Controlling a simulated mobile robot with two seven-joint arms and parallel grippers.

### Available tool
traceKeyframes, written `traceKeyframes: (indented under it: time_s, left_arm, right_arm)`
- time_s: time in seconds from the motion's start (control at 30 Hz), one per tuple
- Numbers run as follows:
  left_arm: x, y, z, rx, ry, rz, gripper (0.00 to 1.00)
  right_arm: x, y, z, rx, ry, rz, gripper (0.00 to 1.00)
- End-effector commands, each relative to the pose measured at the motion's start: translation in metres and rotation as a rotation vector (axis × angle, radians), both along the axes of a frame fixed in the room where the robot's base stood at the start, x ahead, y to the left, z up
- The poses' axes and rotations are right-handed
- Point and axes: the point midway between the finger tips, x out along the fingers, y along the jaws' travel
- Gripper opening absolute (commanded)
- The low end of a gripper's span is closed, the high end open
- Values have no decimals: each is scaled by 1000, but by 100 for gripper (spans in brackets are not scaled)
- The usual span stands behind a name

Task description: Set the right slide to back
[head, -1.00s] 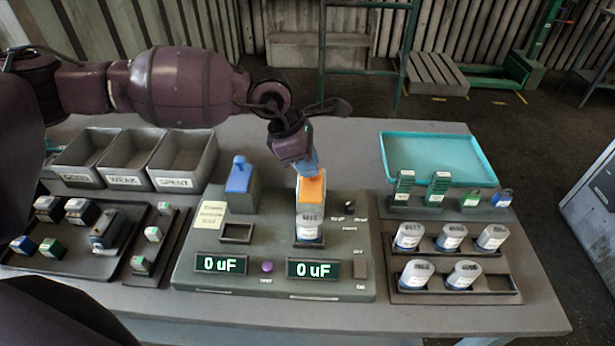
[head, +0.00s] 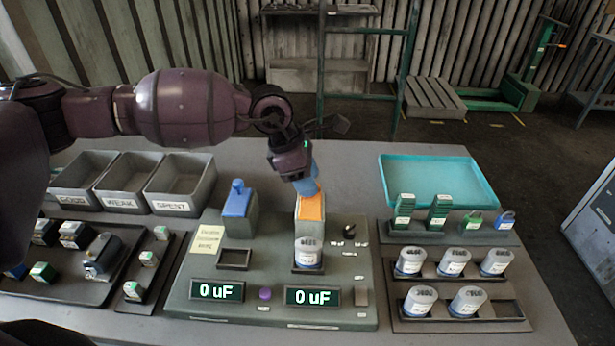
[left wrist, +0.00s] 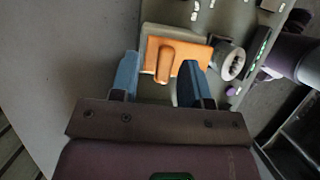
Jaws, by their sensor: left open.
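The right slide is an orange block (head: 311,207) on the right side of the grey-green tester (head: 190,292). A white-labelled can (head: 307,254) stands in the socket just in front of it. The left slide is blue (head: 238,200) and sits further back on the left, behind an empty socket (head: 235,258). My left gripper (head: 308,187) is at the back end of the orange slide, pointing down. In the left wrist view its blue fingers (left wrist: 158,78) are open, one on each side of the orange handle (left wrist: 166,63), with gaps visible. My right gripper is not in view.
Racks of cans (head: 467,300) and a teal tray (head: 437,180) stand right. Labelled bins (head: 181,183) and a parts tray (head: 85,285) are left. Table behind the tester is clear.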

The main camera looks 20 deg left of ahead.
Motion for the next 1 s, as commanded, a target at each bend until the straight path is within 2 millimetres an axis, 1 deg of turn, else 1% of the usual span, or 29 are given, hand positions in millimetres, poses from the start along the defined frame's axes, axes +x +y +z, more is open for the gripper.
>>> traceKeyframes:
  time_s: [0.17, 0.4, 0.6, 0.8, 1.0]
  left_arm:
    - [-1, 7, 16, 1, -2, 1, 43]
    - [-6, 23, 56, 1, -4, 2, 43]
    - [-9, 34, 84, 0, -3, 2, 43]
    - [-11, 39, 98, 0, -3, 1, 43]
    - [-11, 40, 100, 0, -2, 0, 43]
  right_arm:
    - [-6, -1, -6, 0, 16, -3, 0]
    - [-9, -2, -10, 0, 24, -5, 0]
    - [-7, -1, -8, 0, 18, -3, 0]
    - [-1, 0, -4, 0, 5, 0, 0]
    - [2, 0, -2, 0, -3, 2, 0]
